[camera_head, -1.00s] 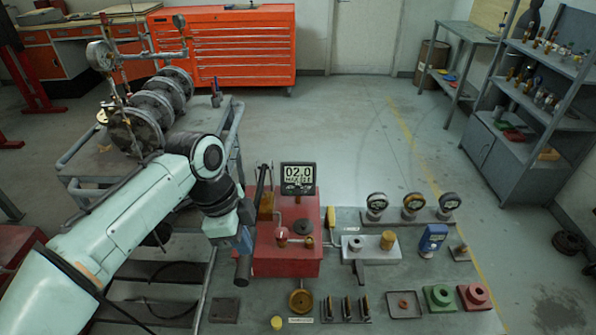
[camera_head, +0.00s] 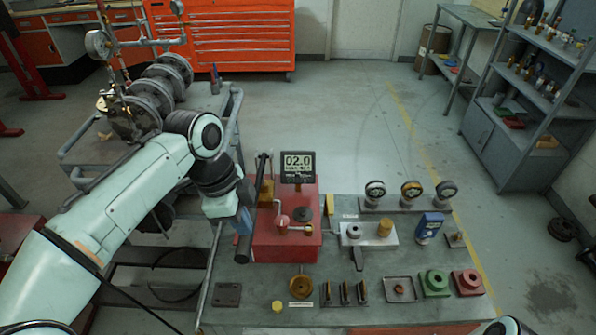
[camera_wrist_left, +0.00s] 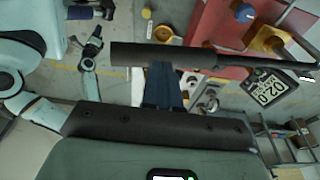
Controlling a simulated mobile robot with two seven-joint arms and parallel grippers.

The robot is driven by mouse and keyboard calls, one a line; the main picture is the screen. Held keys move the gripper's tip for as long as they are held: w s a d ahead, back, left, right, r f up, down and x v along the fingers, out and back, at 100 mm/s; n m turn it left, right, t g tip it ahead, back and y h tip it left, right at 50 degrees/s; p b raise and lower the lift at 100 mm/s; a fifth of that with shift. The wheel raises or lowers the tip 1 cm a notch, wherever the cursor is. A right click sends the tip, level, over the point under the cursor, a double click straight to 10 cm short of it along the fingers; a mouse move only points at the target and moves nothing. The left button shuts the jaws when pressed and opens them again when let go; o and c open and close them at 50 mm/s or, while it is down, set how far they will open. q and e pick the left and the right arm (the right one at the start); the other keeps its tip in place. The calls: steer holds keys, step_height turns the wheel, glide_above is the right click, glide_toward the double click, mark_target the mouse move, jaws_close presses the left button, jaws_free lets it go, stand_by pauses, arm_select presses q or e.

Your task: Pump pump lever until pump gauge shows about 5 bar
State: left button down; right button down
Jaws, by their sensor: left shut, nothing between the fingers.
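The pump (camera_head: 285,240) is a red block on the bench, with a black digital pump gauge (camera_head: 298,163) on it reading 02.0. The pump lever (camera_head: 260,185) is a dark bar at its left side; in the left wrist view it (camera_wrist_left: 220,55) crosses the picture as a long dark bar. My left gripper (camera_head: 243,222) is shut and empty, close beside the lever. In the left wrist view its blue fingers (camera_wrist_left: 163,80) reach to the bar; I cannot tell whether they touch. A blue part of my right gripper (camera_wrist_left: 82,12) seems to show at the upper left edge, its jaws unclear.
Three round gauges (camera_head: 411,191), a blue device (camera_head: 429,226), a green block (camera_head: 435,283) and a red block (camera_head: 467,282) stand right of the pump. A brass bowl (camera_head: 301,284) is in front. A cart (camera_head: 222,120) with flanged pipework is behind my left arm.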

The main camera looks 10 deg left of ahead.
stand_by(0.8)
